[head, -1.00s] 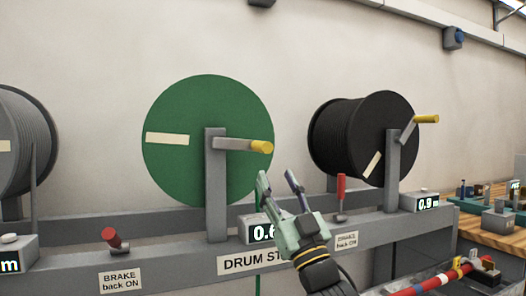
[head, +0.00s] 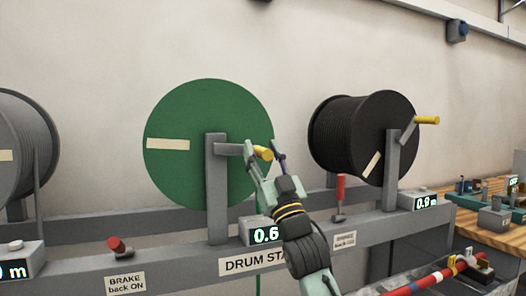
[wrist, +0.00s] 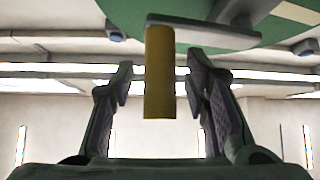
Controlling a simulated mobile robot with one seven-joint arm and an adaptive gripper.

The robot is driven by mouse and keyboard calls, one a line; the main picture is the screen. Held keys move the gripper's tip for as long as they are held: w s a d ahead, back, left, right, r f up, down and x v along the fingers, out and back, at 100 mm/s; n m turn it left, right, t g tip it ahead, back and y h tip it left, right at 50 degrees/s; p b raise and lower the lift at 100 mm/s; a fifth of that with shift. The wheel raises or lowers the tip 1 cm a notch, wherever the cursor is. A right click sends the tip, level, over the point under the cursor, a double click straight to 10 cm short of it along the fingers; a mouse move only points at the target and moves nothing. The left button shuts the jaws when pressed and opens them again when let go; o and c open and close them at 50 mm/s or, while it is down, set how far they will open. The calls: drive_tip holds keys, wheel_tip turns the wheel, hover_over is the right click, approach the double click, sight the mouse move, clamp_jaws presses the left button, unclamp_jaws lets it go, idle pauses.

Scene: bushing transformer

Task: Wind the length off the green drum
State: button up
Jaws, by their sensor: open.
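The green drum (head: 185,178) stands on the drum stand, with a cream strip on its face. Its grey crank arm (head: 228,149) points right and ends in a yellow handle (head: 264,153). My gripper (head: 262,146) is open, with its fingers at the two sides of the yellow handle. In the wrist view the yellow handle (wrist: 159,75) lies between my open fingers (wrist: 163,90), with gaps on both sides. The counter (head: 266,235) below the drum reads 0.6, its end hidden by my arm. A green length (head: 258,283) hangs below the stand.
A black drum (head: 385,125) with its own yellow-handled crank stands to the right, and a grey drum (head: 20,150) to the left. A red brake lever (head: 340,188) stands upright right of my gripper; another (head: 117,246) leans at lower left. A wooden bench (head: 490,232) is at far right.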

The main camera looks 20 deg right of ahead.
drive_tip(key=shift+c, duration=0.3)
clamp_jaws()
idle(0.6)
